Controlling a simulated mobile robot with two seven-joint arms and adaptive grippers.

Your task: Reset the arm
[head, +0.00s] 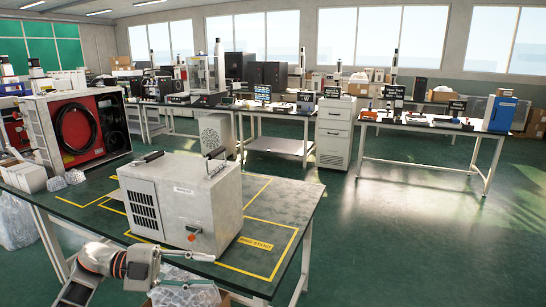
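My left arm comes in at the bottom left, with orange and grey links. My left gripper (212,270) points to the right at the table's front edge. Its two thin fingers are apart with nothing seen between them. It is in front of and below a grey metal box unit (207,205), and it appears apart from it. My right arm and gripper are not in view.
The box unit stands on a green table (284,198) inside yellow tape lines. A red-fronted case (75,130) with coiled black cable stands at the table's left. Clear bags (185,293) lie below the front edge. Further benches (420,125) stand behind. Green floor (420,240) is open at the right.

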